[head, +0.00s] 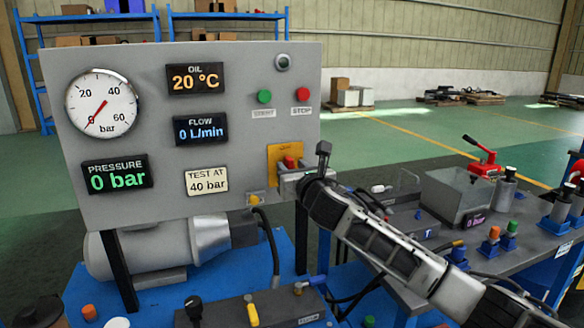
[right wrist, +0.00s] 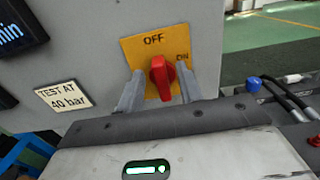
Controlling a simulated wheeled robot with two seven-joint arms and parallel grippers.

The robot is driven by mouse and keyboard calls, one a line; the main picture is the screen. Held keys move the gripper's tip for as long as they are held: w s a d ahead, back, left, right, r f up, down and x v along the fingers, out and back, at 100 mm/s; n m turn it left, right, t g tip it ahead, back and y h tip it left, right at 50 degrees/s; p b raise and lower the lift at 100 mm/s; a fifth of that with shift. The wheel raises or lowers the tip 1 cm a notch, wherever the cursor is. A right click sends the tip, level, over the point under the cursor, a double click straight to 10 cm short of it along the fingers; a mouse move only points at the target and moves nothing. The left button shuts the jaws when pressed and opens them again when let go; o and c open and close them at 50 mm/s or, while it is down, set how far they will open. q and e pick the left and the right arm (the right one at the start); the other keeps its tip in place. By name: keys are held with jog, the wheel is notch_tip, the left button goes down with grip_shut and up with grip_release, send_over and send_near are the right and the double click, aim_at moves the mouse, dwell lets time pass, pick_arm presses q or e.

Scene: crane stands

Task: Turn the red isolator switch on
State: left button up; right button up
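The red isolator switch (right wrist: 160,75) sits on a yellow plate (right wrist: 138,50) on the grey panel. The plate reads OFF at the top and ON at the upper right. The red knob stands close to upright, toward the OFF mark. In the head view the switch (head: 289,161) is partly hidden by my right gripper (head: 292,170). In the right wrist view the right gripper's fingers (right wrist: 160,72) are open on either side of the knob, with a narrow gap showing on the left; contact on the right is unclear. My left gripper is not in view.
The panel (head: 225,75) carries a gauge (head: 101,104) at zero, displays of 0 bar and 0 L/min, a green button (head: 264,97) and a red button (head: 303,94). A bench with fittings and a red-handled device (head: 483,160) stands at right.

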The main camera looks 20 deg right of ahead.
jog(key=shift+w, duration=0.45)
grip_shut()
